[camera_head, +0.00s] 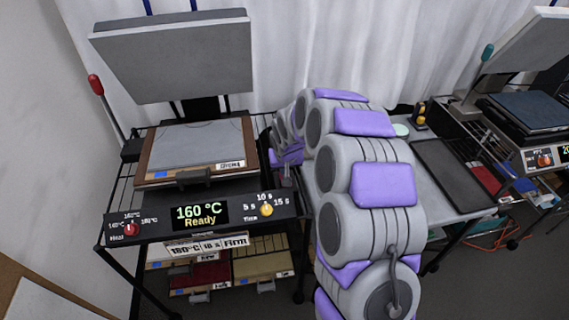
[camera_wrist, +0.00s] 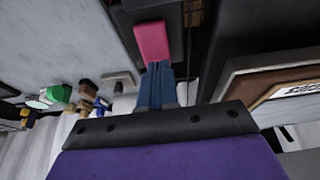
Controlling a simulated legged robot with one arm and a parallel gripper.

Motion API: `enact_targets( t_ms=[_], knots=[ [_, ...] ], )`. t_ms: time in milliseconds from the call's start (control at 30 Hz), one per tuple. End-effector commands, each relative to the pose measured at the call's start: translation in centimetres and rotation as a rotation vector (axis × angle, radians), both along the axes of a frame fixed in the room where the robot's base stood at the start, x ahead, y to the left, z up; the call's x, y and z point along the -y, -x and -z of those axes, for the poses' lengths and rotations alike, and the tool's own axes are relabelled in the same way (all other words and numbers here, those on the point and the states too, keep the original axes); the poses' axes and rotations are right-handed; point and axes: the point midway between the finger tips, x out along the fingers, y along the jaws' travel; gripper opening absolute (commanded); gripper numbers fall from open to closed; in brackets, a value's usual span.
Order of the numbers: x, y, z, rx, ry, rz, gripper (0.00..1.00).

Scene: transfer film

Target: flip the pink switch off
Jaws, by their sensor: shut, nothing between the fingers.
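The pink switch (camera_wrist: 152,42) shows in the wrist view as a flat pink block on a dark mount, just beyond the fingertips. My gripper (camera_wrist: 158,66) has its blue fingers together with nothing between them. Their tips overlap the near edge of the pink switch in the picture; I cannot tell if they touch. In the head view my arm reaches down beside the left heat press, and I cannot make out the pink switch or the fingertips there.
The left heat press (camera_head: 198,218) reads 160 °C Ready, with its upper plate (camera_head: 172,60) raised and a red-knobbed lever (camera_head: 96,85). A grey side table (camera_head: 455,205) holds a dark tray (camera_head: 452,168). A second press (camera_head: 532,112) stands at right. Small coloured items (camera_wrist: 60,93) show in the wrist view.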

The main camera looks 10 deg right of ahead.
Motion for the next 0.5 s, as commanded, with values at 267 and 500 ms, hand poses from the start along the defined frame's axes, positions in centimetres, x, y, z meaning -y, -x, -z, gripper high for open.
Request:
enact_targets(
  t_ms=[267, 500],
  knots=[
    [0.00, -0.23, 1.26, -0.001, 0.000, 0.001, 0.00],
    [-0.01, -0.29, 1.23, -0.004, 0.000, 0.001, 0.00]
  ],
)
